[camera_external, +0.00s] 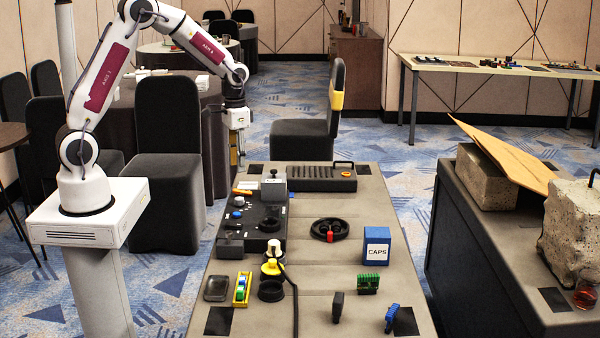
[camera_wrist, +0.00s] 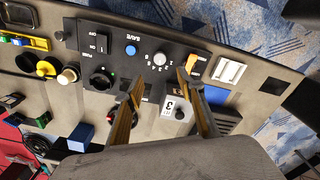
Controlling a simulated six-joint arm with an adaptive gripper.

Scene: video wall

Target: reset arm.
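My arm stands on a white pedestal at the left and is bent in an arch. My gripper (camera_external: 236,158) hangs pointing down over the far left edge of the grey table (camera_external: 312,278), near the black control panel (camera_external: 262,214). In the wrist view my gripper (camera_wrist: 160,76) shows two gold fingers spread apart with nothing held between them. The control panel (camera_wrist: 120,50), with its dial, blue button and switch, lies below and beyond the fingers.
A black cable runs down the front. A dark side table (camera_external: 470,250) stands right.

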